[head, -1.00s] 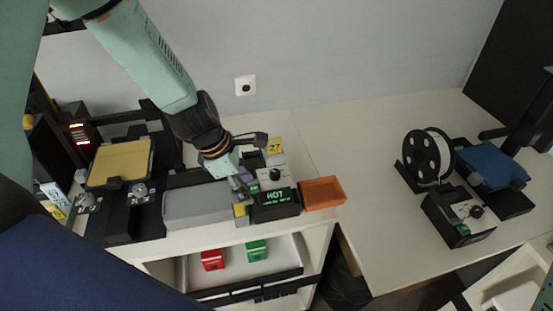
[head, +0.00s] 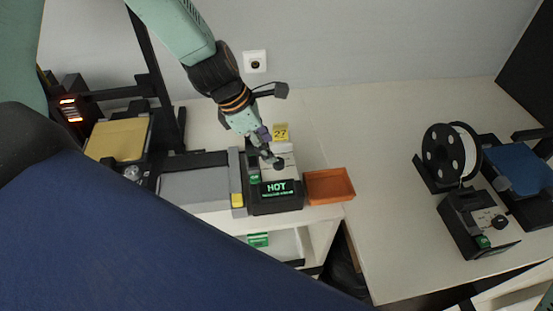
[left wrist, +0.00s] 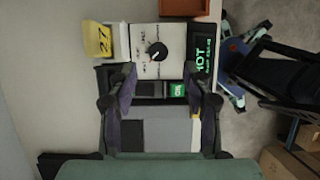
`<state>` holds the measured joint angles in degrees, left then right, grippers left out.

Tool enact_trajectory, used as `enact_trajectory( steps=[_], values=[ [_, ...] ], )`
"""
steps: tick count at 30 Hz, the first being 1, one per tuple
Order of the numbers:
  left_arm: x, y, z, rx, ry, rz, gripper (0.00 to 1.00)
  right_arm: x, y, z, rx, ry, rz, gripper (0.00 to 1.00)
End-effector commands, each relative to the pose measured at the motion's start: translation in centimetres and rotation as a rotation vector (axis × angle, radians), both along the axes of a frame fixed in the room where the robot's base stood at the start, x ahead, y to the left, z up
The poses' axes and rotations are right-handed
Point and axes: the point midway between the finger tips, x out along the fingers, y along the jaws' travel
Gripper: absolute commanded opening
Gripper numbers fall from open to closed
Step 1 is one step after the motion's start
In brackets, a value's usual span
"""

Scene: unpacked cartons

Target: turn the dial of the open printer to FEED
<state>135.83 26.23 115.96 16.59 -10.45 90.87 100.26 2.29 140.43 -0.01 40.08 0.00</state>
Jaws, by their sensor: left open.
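A black dial (left wrist: 157,51) with a light pointer mark sits on the pale panel of a control box in the left wrist view. The box's black front has a green lit screen reading HOT (head: 276,187), which also shows in the left wrist view (left wrist: 202,58). A yellow tag 27 (head: 281,132) stands behind the panel. My left gripper (left wrist: 160,82) is open and empty, its fingers short of the dial and to either side of its line. In the head view the left gripper (head: 268,158) is over the panel and partly hides it. My right gripper is not in view.
An orange tray (head: 329,186) is right of the box, a grey block (head: 195,187) left of it. A yellow-plate printer (head: 118,140) stands farther left. Another printer with a blue plate (head: 522,168), black spool (head: 443,155) and its own dial (head: 499,222) is at right. The table between is clear.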

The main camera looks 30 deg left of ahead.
Motion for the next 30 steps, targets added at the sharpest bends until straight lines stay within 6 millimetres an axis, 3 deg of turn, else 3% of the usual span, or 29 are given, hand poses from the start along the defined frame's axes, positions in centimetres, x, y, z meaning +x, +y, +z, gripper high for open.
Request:
enact_trajectory(
  steps=[1, 15, 30],
  values=[
    [0.1, -0.2, -0.9, 0.001, -0.001, 0.0, 0.5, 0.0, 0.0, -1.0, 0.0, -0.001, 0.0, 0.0],
    [1.4, -1.5, -4.5, 0.002, -0.001, -0.001, 0.5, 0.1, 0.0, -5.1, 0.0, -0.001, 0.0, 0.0],
    [1.8, -1.8, -5.2, 0.0, -0.002, -0.001, 0.5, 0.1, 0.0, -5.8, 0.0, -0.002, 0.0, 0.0]
  ],
)
